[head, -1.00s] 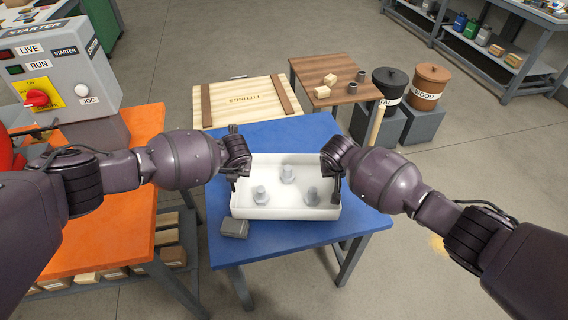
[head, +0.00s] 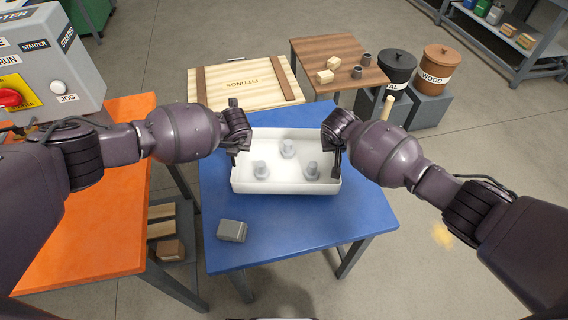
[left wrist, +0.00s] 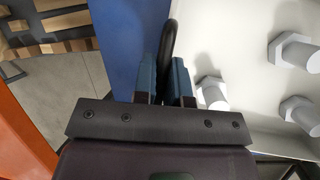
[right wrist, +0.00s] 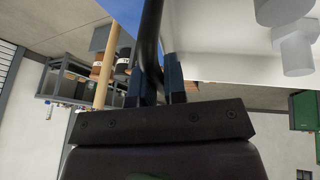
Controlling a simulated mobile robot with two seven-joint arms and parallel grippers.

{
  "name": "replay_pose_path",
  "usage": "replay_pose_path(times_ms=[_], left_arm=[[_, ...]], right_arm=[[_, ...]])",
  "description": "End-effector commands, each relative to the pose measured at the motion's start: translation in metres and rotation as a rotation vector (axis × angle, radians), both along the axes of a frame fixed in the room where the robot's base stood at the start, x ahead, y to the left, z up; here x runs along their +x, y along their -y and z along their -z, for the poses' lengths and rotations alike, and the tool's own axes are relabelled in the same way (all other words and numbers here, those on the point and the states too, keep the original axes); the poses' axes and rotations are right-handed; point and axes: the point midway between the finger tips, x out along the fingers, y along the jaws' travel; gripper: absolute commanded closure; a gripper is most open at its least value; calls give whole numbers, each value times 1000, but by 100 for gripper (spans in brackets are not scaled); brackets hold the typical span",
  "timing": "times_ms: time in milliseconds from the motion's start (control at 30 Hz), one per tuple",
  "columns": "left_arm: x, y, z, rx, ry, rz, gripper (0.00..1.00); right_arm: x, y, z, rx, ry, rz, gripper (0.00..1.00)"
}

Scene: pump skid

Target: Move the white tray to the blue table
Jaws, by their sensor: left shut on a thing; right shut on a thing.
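The white tray (head: 286,187) is over the far half of the blue table (head: 300,235), with three grey bolts (head: 288,149) standing in it. My left gripper (head: 238,152) is shut on the tray's left side; the left wrist view shows its fingers (left wrist: 166,82) around a dark handle beside the white wall. My right gripper (head: 334,158) is shut on the tray's right side, and its fingers (right wrist: 156,85) hold a dark handle too. The tray looks level. I cannot tell whether its underside touches the tabletop.
A grey block (head: 232,231) lies on the blue table's front left. An orange bench (head: 85,220) with a starter box (head: 45,75) stands left. Behind are a wooden fittings crate (head: 240,82), a brown table (head: 335,50) and two lidded bins (head: 398,68). The blue tabletop's front is mostly clear.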

Motion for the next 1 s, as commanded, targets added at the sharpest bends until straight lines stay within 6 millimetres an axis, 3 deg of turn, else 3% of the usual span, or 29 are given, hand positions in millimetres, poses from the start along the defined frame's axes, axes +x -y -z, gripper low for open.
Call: replay_pose_path(times_ms=[367,1000], left_arm=[[0,0,1,-1,1,1,100],[1,0,27,1,1,-1,100]], right_arm=[[1,0,1,0,1,0,100],[0,0,27,0,0,1,100]])
